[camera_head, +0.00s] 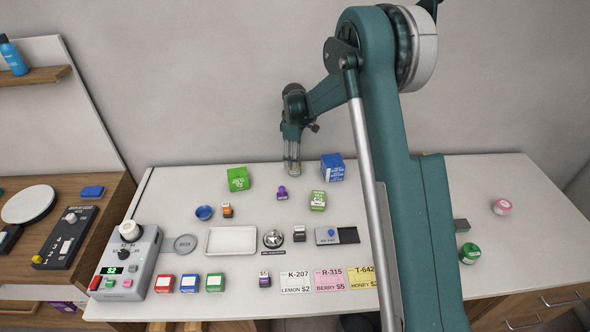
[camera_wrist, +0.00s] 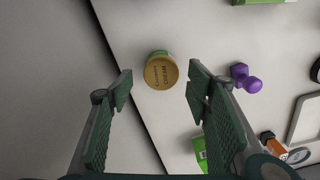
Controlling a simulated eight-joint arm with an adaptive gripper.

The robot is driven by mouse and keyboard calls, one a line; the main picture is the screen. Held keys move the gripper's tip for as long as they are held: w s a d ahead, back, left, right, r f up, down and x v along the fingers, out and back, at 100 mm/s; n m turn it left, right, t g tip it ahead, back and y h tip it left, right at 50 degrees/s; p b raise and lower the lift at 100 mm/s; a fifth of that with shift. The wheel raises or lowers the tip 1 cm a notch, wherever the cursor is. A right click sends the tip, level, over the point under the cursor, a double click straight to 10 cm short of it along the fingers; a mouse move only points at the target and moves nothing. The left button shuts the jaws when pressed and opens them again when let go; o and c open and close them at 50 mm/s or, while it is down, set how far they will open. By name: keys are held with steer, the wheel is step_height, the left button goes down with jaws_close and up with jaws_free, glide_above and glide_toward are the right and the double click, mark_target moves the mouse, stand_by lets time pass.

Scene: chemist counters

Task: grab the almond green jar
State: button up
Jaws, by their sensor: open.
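My gripper (camera_wrist: 159,84) is open and empty, its two green fingers spread. In the wrist view a jar (camera_wrist: 161,71) with a tan-gold lid and a green body shows between and just beyond the fingertips. Its lid reads "CREAM" under a smaller word that I cannot read surely. The fingers do not appear to touch it. In the head view my gripper (camera_head: 292,163) points down near the back edge of the counter, and I cannot make out that jar there. Another jar, green with a white label (camera_head: 469,254), stands far right.
Near my gripper are a green box (camera_head: 238,179), a blue box (camera_head: 333,168) and a purple stamp (camera_head: 282,193), also in the wrist view (camera_wrist: 245,79). A pink jar (camera_head: 502,206) stands right. A white tray (camera_head: 230,241) and card terminal (camera_head: 128,262) are in front.

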steer(key=shift+s+d+f, duration=0.1)
steer(key=shift+s+f, duration=0.05)
steer(key=shift+f, duration=2.45)
steer(key=c, duration=1)
